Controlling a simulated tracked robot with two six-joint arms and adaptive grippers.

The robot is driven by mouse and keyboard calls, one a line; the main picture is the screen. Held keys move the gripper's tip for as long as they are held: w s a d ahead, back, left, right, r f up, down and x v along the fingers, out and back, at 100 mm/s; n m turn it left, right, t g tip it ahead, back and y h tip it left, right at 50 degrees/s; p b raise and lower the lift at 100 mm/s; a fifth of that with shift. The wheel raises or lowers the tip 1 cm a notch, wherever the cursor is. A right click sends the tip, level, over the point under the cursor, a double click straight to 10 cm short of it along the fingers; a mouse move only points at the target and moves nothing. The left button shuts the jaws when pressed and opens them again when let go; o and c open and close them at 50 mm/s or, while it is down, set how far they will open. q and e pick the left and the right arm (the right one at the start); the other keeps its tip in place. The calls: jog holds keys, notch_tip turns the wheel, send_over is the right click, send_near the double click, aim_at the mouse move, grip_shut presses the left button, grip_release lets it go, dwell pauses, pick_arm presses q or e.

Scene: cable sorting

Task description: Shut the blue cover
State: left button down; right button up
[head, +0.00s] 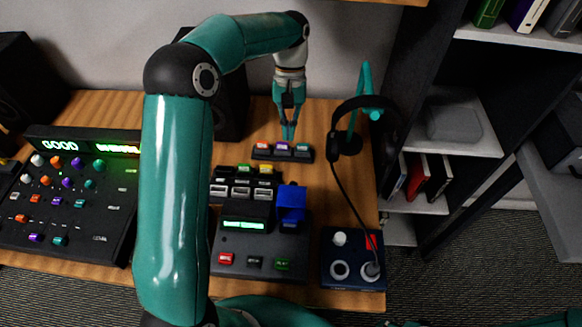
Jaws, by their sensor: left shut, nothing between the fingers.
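The blue cover (291,203) is at the back right corner of a dark console (232,240) with a green display. It appears to stand up from the console top; its exact angle is hard to tell. My left gripper (289,136) points down with its fingers together and nothing between them. It is behind the cover, close over a small dark block with several coloured caps (283,153); I cannot tell if it touches the block. My right gripper is not in view.
Switch modules (243,189) sit behind the console. A navy panel (340,238) with a cable is at the right, below a headphone stand (366,88). A large mixer (70,205) is at the left. A shelf (445,115) stands right of the wooden table (340,300).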

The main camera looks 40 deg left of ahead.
aim_at(292, 200)
pick_arm(q)
jog(key=s+d+f+p, duration=0.1)
jog(key=s+d+f, duration=0.2)
jog(key=s+f, duration=0.3)
jog(key=shift+d+f, duration=0.4)
jog(key=shift+f, duration=0.9)
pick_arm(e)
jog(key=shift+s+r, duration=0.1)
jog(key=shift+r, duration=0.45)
pick_arm(q)
jog(key=shift+s, duration=0.1)
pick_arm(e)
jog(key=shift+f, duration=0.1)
